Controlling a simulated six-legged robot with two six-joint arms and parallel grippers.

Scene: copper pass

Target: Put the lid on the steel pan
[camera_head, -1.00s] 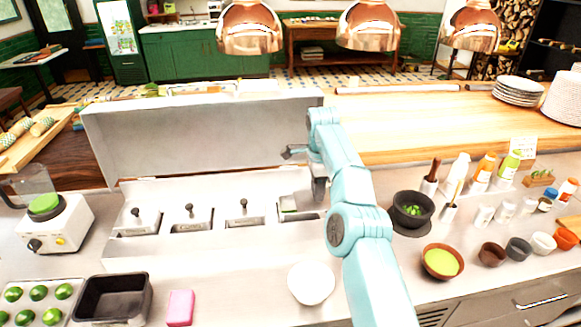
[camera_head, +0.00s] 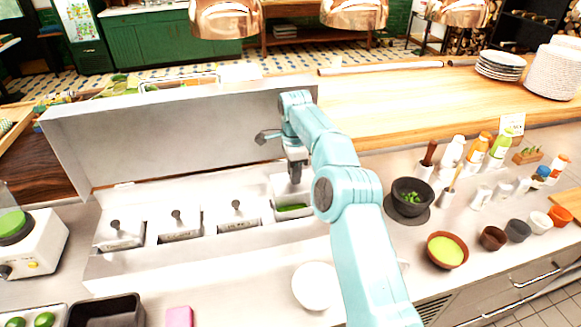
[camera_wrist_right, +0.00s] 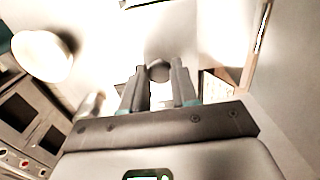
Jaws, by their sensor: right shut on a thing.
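My right gripper (camera_head: 294,178) points down over the right end of the steel pan rail. It is shut on the dark round knob (camera_wrist_right: 158,71) of the lid, between its fingertips in the right wrist view. The pale lid (camera_head: 283,187) shows under the gripper in the head view, above the back part of the steel pan (camera_head: 280,217). The pan's front part is uncovered, with green contents (camera_head: 293,207) showing. I cannot tell whether the lid touches the pan. My left gripper is not in view.
Lidded pans with black knobs (camera_head: 236,205) sit in the rail to the left. A raised steel panel (camera_head: 180,135) stands behind. A black bowl (camera_head: 410,197) and several bottles are to the right. A white bowl (camera_head: 316,285) stands in front.

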